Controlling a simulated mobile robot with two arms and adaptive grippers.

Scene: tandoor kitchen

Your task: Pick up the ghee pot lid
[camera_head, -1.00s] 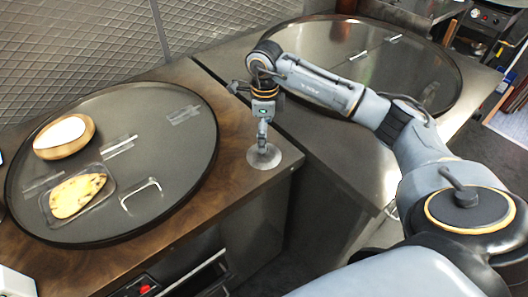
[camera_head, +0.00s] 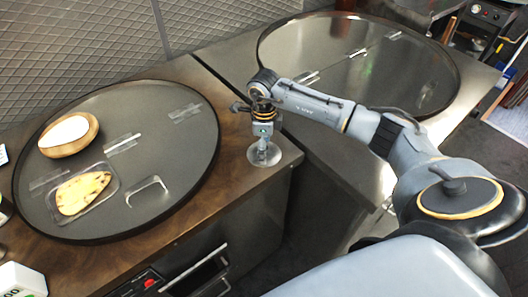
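A round silver lid (camera_head: 264,154) lies at the front right corner of the wooden counter. It looks flat, and a thin upright part, perhaps its handle, rises from its middle. My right arm comes in from the right, and my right gripper (camera_head: 264,134) points straight down just above the middle of the lid. Its fingertips look close to or touching the upright part. They are too small to tell whether they are open or shut on it. No ghee pot can be made out. My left gripper is not in view.
A large round dark tray (camera_head: 150,130) fills the counter to the left, with a wooden bowl (camera_head: 50,148), flatbread (camera_head: 84,192) and clear or metal pieces. Another round tray (camera_head: 290,50) lies on the steel counter behind my arm. The counter's front edge is close to the lid.

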